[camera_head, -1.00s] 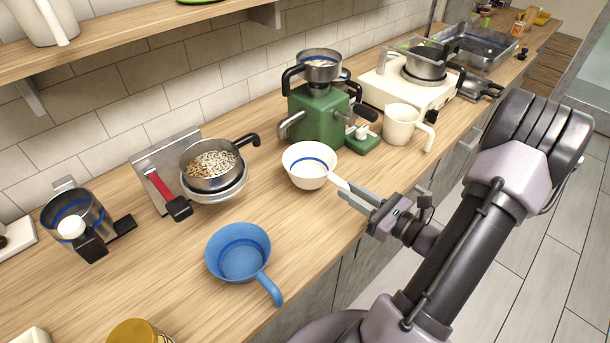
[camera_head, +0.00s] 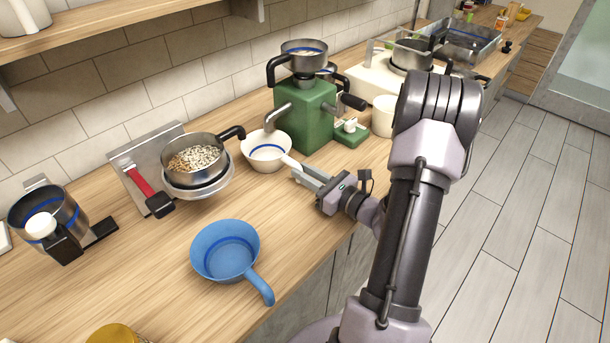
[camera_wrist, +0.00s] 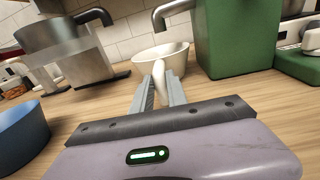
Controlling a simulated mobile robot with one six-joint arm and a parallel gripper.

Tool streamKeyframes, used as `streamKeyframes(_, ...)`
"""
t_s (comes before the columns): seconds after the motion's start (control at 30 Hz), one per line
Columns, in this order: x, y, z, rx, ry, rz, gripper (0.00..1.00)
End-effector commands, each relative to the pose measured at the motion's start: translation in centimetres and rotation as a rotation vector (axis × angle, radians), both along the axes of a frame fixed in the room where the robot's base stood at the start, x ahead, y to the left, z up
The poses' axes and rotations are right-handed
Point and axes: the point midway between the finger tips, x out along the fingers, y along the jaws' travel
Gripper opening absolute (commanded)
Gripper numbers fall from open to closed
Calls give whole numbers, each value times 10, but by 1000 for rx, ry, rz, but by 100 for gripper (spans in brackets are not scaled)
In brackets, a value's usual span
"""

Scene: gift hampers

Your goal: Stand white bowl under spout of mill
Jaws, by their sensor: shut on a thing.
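The white bowl (camera_head: 268,150) has a blue ring inside and a handle pointing toward me. My gripper (camera_head: 300,174) is shut on that handle; the wrist view shows the handle between the jaws (camera_wrist: 162,88). The green mill (camera_head: 305,113) stands just behind and right of the bowl, with a metal hopper on top. Its grey spout (camera_head: 279,115) bends out to the left, and the bowl is at the spout's lower end in the head view. I cannot tell whether the bowl touches the counter.
A blue pan (camera_head: 225,249) lies in front. A cream jug (camera_head: 382,116) stands right of the mill. Bare counter (camera_head: 290,215) lies between the blue pan and my gripper.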

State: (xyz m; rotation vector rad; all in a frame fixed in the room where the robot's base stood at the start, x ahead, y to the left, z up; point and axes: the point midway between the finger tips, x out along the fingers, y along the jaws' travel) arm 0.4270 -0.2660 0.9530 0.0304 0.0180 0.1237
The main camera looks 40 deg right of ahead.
Motion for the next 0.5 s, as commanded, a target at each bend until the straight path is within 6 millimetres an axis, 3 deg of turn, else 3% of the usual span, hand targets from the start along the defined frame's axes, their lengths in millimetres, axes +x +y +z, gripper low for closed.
streamKeyframes(0.13, 0, 0, -3, 0, 0, 0, 0)
streamKeyframes(0.17, 0, 0, -4, 0, 0, 0, 20)
streamKeyframes(0.27, 0, 0, -2, 0, 0, 0, 40)
streamKeyframes(0.5, 0, 0, -2, 0, 0, 0, 40)
